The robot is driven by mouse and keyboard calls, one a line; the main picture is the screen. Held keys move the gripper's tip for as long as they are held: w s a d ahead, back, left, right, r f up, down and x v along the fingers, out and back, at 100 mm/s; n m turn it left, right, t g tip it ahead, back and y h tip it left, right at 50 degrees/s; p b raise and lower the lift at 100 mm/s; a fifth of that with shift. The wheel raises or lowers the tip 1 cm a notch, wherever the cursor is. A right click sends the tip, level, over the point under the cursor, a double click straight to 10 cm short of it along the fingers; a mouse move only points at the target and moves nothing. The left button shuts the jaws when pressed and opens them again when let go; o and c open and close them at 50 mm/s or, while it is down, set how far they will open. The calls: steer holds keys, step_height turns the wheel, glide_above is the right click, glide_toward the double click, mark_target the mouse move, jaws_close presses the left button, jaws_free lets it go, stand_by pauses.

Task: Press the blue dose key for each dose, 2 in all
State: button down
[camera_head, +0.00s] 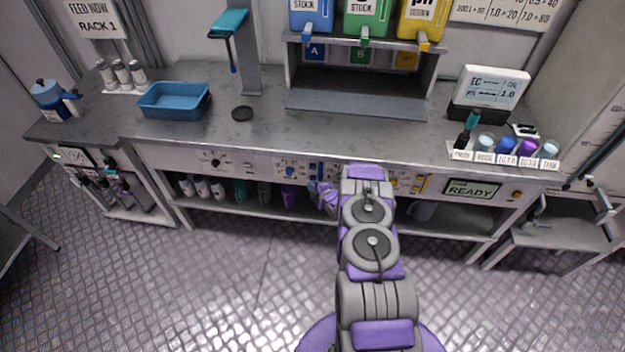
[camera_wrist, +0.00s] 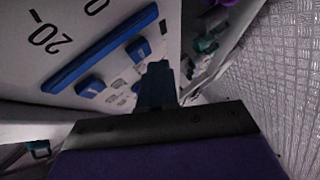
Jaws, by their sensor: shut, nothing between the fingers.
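The front panel of the bench carries blue controls (camera_head: 316,171) in the head view. In the wrist view, a long blue bar (camera_wrist: 100,50) lies beside a printed scale, with a blue key (camera_wrist: 90,87) and another blue key (camera_wrist: 138,49) next to it. I cannot tell for sure which is the dose key. My gripper (camera_wrist: 157,72) is shut and empty, its dark fingertips close in front of the panel near these keys. Contact cannot be told. In the head view my gripper (camera_head: 326,197) is small and partly hidden by my arm.
A display (camera_head: 471,189) on the panel reads READY. A blue knob (camera_head: 290,172) and yellow controls (camera_head: 421,184) flank the blue ones. Bottles (camera_head: 202,187) stand on the shelf below. A blue tray (camera_head: 174,101) sits on the bench top. The floor in front is clear.

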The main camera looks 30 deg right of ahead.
steer(key=shift+w, duration=0.15)
steer(key=shift+w+d+r, duration=0.1)
steer(key=shift+w+d, duration=0.1)
steer(key=shift+w+d, duration=0.25)
steer(key=shift+w, duration=0.1)
stand_by(1.3)
steer(key=shift+s, duration=0.1)
steer(key=shift+s+a+r+p, duration=0.1)
steer(key=shift+s+a+p, duration=0.45)
steer(key=shift+p, duration=0.3)
steer(key=shift+s, duration=0.1)
steer(key=s+a+p, duration=0.1)
steer(key=s+p, duration=0.1)
steer(key=p, duration=0.1)
steer(key=s+a+p, duration=0.1)
steer(key=s, duration=0.1)
steer(key=shift+a, duration=0.3)
